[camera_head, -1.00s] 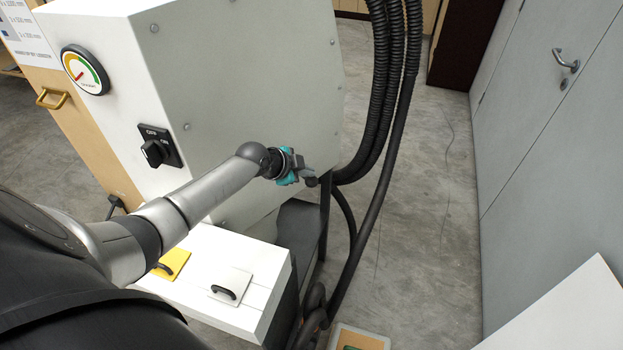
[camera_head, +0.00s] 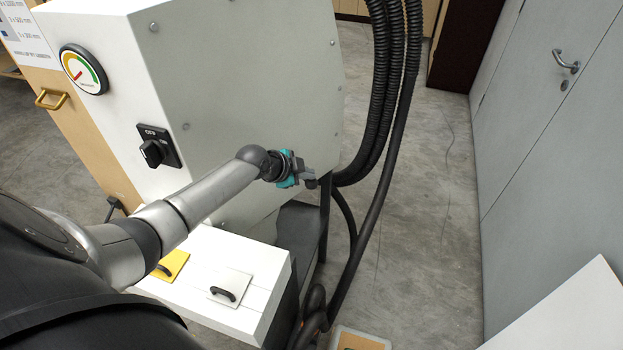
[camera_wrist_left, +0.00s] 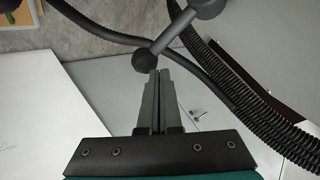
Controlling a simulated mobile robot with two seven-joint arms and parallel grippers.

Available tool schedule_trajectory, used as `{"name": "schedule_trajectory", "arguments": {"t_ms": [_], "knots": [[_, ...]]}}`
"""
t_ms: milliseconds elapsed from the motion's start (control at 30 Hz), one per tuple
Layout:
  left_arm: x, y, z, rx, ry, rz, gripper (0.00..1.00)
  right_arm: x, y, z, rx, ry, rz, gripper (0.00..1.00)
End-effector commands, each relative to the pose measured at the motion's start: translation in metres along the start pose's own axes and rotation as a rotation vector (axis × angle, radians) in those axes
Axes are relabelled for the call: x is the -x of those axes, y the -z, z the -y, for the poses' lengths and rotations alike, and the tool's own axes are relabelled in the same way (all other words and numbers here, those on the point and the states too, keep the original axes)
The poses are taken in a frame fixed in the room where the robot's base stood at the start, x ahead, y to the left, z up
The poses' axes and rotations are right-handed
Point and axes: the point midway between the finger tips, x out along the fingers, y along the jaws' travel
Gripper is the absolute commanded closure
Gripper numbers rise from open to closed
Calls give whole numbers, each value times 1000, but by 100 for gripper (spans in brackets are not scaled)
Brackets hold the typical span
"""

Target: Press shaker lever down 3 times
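The shaker lever (camera_wrist_left: 172,38) is a dark rod with a ball knob (camera_wrist_left: 146,61) at its near end and a larger ball at its far end, at the top of the left wrist view. My left gripper (camera_wrist_left: 158,74) has its two grey fingers together, with only a thin line between them. Its tips are at the knob; I cannot tell whether they touch it. In the head view my left gripper (camera_head: 312,181) is small beside the right edge of the white machine (camera_head: 250,80), and the lever cannot be made out there. My right gripper is not in view.
Thick black hoses (camera_head: 385,110) hang just right of the gripper. A white box (camera_head: 215,285) with yellow and white handled lids stands below the arm. A gauge (camera_head: 83,69) and a rotary switch (camera_head: 155,148) are on the machine's front. Floor (camera_head: 430,220) is clear to the right.

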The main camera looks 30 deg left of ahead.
Motion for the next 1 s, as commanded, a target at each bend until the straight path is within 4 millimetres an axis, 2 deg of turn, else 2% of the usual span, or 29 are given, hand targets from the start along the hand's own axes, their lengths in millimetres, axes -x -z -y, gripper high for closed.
{"name": "schedule_trajectory", "arguments": {"t_ms": [1000], "knots": [[-9,-8,-6,-1,0,3,100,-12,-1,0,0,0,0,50]]}}
